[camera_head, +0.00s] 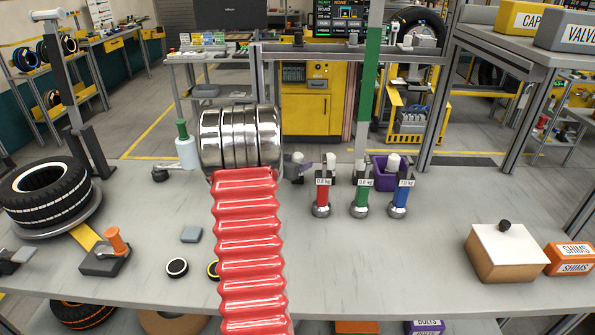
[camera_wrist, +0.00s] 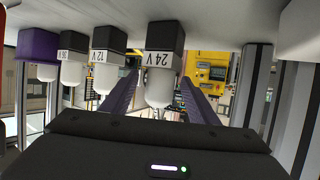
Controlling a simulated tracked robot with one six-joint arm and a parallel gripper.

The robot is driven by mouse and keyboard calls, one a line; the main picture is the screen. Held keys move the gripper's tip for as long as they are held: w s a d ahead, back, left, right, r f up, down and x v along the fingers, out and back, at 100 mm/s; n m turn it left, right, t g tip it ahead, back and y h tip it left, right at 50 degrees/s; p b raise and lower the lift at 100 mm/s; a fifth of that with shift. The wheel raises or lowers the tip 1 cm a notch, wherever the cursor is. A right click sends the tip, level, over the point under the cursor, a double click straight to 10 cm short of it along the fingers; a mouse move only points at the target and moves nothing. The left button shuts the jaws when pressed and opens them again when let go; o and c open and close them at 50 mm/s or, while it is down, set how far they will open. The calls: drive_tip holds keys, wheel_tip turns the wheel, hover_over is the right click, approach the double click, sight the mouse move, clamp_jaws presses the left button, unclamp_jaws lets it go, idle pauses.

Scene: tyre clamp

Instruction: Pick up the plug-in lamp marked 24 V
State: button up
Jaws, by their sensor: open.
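The lamp marked 24 V (camera_wrist: 164,62) has a dark base and a white bulb. It stands upright on the bench, though the wrist view shows it upside down. My gripper (camera_wrist: 158,84) is open, with its two dark purple fingers on either side of this lamp's bulb. I see no clear contact, and the remaining gap is hard to judge. In the head view, a white bulb (camera_head: 298,157) beside dark gripper parts seems to be the same lamp, partly hidden by my arm.
Another similar lamp (camera_wrist: 74,55) stands beyond the 12 V one, its label hard to read. Red (camera_head: 321,196), green (camera_head: 361,197) and blue (camera_head: 400,197) weighted pieces stand in front. A grey post (camera_wrist: 258,85) rises near the lamps.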

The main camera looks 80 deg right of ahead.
drive_tip(key=shift+s+d+f, duration=0.1)
drive_tip(key=shift+d+f, duration=0.05)
drive_tip(key=shift+d, duration=0.15)
drive_tip(key=shift+c, duration=0.2)
drive_tip(key=c, duration=1.2)
drive_tip(key=shift+o, duration=0.2)
wheel_tip(320, 180, up, 28)
idle(0.7)
